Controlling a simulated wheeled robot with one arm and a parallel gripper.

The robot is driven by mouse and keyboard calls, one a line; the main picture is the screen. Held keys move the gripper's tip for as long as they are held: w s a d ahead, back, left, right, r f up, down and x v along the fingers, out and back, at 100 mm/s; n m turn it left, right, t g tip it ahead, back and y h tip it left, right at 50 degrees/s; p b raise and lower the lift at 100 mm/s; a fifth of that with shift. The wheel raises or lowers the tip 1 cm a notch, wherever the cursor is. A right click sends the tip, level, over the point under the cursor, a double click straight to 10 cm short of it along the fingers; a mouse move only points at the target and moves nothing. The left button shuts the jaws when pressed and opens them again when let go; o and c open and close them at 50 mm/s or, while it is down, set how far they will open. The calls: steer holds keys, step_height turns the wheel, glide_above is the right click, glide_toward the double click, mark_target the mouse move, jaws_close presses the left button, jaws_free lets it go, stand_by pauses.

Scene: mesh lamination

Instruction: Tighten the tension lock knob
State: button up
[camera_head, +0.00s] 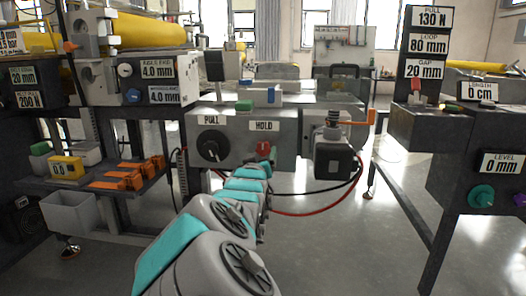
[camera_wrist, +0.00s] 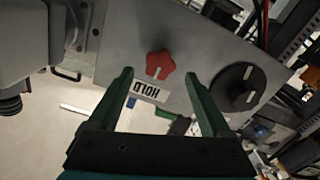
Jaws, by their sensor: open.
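A red star-shaped knob (camera_head: 263,147) sits on the front of a grey metal housing, just below the HOLD label (camera_head: 264,126). In the wrist view the red knob (camera_wrist: 160,65) has a pale line on it and lies between and slightly beyond the fingertips. My gripper (camera_wrist: 160,76) is open and empty, with a dark green finger on each side and clear space beside the knob. In the head view my arm reaches up to the knob and its end mostly hides my gripper. Contact is not visible.
A large black dial (camera_head: 213,146) under the PULL label (camera_head: 212,119) is left of the knob; in the wrist view the dial (camera_wrist: 238,88) is close to the right finger. A motor box (camera_head: 333,160) with red and black cables stands at the right.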

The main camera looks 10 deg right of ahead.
mark_target(262, 149)
steer(key=shift+x, duration=2.2)
jaws_close()
